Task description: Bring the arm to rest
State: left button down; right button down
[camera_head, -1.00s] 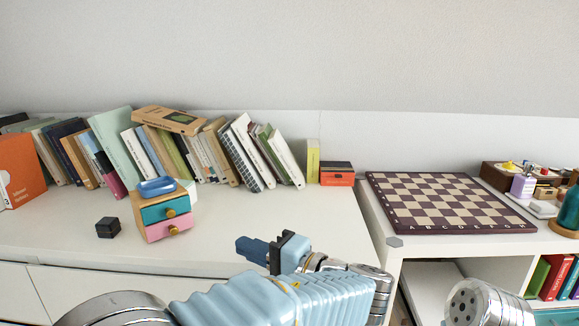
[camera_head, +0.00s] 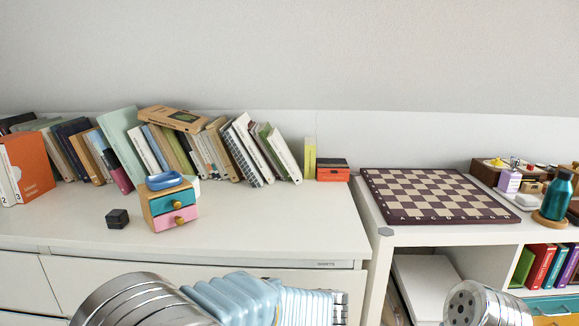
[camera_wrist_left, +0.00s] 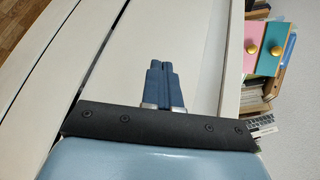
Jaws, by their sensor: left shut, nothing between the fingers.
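My left gripper (camera_wrist_left: 160,84) shows in the left wrist view with its two dark blue fingers together and nothing between them. In the head view my left arm is low at the bottom centre, and its gripper is out of sight there. A small wooden drawer box (camera_head: 147,206) with a teal drawer and a pink drawer stands on the white cabinet top, with both drawers looking shut. It also shows in the left wrist view (camera_wrist_left: 263,45), at the right edge, apart from my fingers. My right gripper is not in view.
A blue dish (camera_head: 164,181) sits on the drawer box, and a dark cube (camera_head: 117,218) lies to its left. Books (camera_head: 200,150) line the wall. A chessboard (camera_head: 435,193) lies on the right-hand shelf unit. The cabinet top (camera_head: 280,225) is clear right of the drawer box.

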pick_arm(q)
jog(key=s+a+f+g+h, duration=0.2)
jog(key=s+f+g+h, duration=0.15)
jog(key=f, duration=0.75)
jog(key=s+a+f+g+h, duration=0.1)
jog(key=s+f+g+h, duration=0.25)
jog(key=f, duration=0.85)
jog(key=s+d+f+n+t+h, duration=0.1)
jog(key=s+d+f+n+h, duration=0.1)
jog(key=s+f+n+h, duration=0.7)
jog(key=shift+s+d+f+n, duration=0.4)
jog(key=shift+s+f+n, duration=0.85)
jog(key=shift+f, duration=1.7)
jog(key=shift+s+m, duration=0.3)
jog(key=shift+m, duration=0.05)
